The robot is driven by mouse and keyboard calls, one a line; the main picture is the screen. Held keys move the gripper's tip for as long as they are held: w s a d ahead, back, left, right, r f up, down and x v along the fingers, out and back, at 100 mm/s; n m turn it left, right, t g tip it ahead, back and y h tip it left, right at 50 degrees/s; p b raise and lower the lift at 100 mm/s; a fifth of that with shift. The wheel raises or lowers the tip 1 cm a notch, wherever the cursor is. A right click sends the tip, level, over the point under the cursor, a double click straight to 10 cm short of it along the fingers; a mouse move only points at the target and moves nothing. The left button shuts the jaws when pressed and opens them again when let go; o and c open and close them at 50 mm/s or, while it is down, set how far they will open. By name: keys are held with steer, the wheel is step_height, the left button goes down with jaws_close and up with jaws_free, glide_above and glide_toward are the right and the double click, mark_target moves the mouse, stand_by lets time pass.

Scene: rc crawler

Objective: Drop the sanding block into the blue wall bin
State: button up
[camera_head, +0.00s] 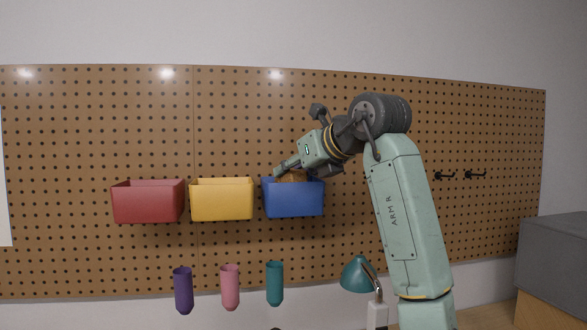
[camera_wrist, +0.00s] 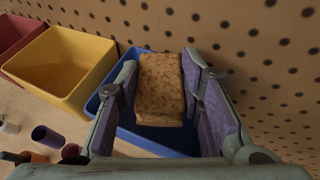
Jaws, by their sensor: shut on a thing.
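The blue wall bin (camera_head: 294,200) hangs on the pegboard, the rightmost of the row of bins. In the wrist view the blue bin (camera_wrist: 150,145) lies behind and below my gripper. The sanding block (camera_wrist: 160,88) is a tan, speckled block. My gripper (camera_wrist: 162,95) is shut on it, with a purple-lined finger on each side. In the head view my gripper (camera_head: 292,172) is at the bin's upper rim, and the block (camera_head: 293,175) shows partly there as a brownish patch. The bin's front wall and my fingers hide the rest of it.
A yellow bin (camera_head: 222,200) and a red bin (camera_head: 148,202) hang to the left of the blue one. Purple, pink and teal cups (camera_head: 275,283) are below. A teal lamp (camera_head: 357,274) stands beside my arm. Black hooks (camera_head: 445,176) are at the right on the pegboard.

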steer(key=shift+f, duration=0.45)
steer(key=o, duration=1.1)
steer(key=shift+o, duration=0.2)
steer(key=shift+r, duration=0.45)
steer(key=shift+s+d+r, duration=0.15)
steer(key=shift+r, duration=0.2)
steer(key=b+v, duration=0.2)
steer(key=v, duration=0.9)
steer(key=shift+s+d, duration=0.15)
steer(key=shift+s, duration=0.1)
